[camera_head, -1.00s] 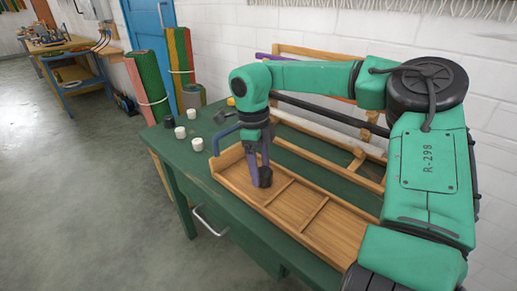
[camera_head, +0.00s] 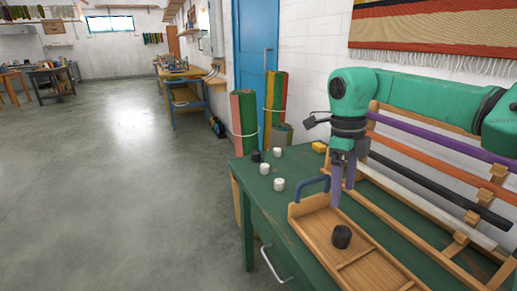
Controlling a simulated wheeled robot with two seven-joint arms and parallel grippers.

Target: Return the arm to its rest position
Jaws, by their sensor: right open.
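My right arm comes in from the right, green with a dark wrist. Its right gripper (camera_head: 344,183) points down, open and empty, above the far left end of the wooden tray (camera_head: 325,251). A black cylinder-shaped piece (camera_head: 342,236) lies in the tray's left compartment, below the gripper fingers and apart from them. My left gripper is not in view.
The tray sits on a green table (camera_head: 262,210) with small white pieces (camera_head: 279,184) and a black one (camera_head: 256,156) at the left. A wooden rack with colored bars (camera_head: 425,180) stands behind the arm. Rolled textiles (camera_head: 244,120) stand beyond the table. Floor at left is clear.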

